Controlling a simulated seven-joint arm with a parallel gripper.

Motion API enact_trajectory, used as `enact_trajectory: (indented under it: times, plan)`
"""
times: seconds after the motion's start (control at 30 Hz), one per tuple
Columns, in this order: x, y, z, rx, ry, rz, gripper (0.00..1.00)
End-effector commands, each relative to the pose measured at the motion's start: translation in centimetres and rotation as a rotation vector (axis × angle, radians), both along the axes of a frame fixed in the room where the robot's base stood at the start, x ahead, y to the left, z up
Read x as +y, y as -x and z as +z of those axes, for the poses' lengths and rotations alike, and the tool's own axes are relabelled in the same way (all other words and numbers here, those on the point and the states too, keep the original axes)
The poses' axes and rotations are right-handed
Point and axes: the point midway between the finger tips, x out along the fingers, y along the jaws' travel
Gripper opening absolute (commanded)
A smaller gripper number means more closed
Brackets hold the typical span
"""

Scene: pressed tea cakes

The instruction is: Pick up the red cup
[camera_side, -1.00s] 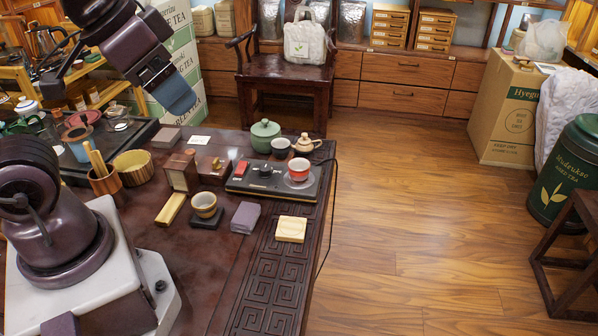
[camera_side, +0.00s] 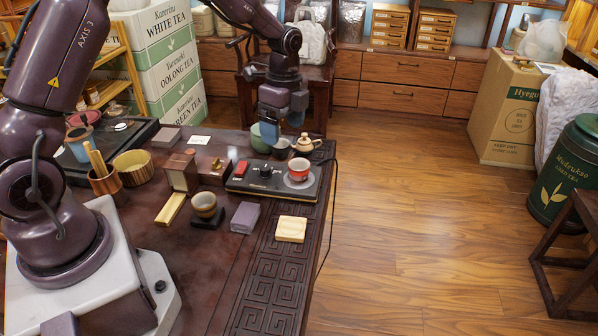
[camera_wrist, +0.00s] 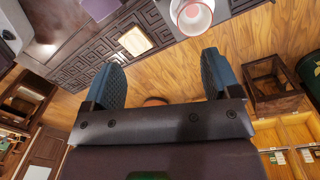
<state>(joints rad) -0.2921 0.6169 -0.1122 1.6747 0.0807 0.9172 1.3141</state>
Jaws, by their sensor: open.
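A red cup (camera_side: 299,168) with a pale band at its base stands on the right end of a black flat device (camera_side: 245,184) near the table's right edge. In the wrist view the red cup (camera_wrist: 193,14) shows at the top, cut off by the frame edge, beyond my fingertips. My gripper (camera_side: 283,130) is above the back of the table, behind and a little left of the cup, pointing down. In the wrist view my gripper (camera_wrist: 160,72) has its two blue fingers spread wide with nothing between them.
A green teapot (camera_side: 259,140) is partly hidden behind my gripper. A wooden square (camera_side: 291,229) lies in front. The carved table strip (camera_side: 268,290) is clear towards the front.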

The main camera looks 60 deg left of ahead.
Motion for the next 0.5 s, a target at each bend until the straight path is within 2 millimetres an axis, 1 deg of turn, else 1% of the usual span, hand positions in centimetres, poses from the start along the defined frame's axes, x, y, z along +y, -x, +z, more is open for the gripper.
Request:
enact_trajectory:
  times: [0.03,0.1,0.13,0.23,0.33,0.43,0.5]
  plan:
    - [0.4,-1.1,-1.2,0.000,0.014,-0.122,0.83]
    - [0.8,-2.5,-1.7,-0.018,0.021,-0.305,0.83]
    - [0.8,-3.0,-1.6,-0.028,0.021,-0.378,0.83]
    - [1.2,-4.3,-0.5,-0.063,0.007,-0.581,0.83]
    - [1.2,-4.3,-0.4,-0.064,0.008,-0.713,0.83]
    - [1.2,-4.3,-0.6,-0.062,0.011,-0.781,0.83]
    - [1.2,-4.3,-1.2,-0.061,0.013,-0.798,0.83]
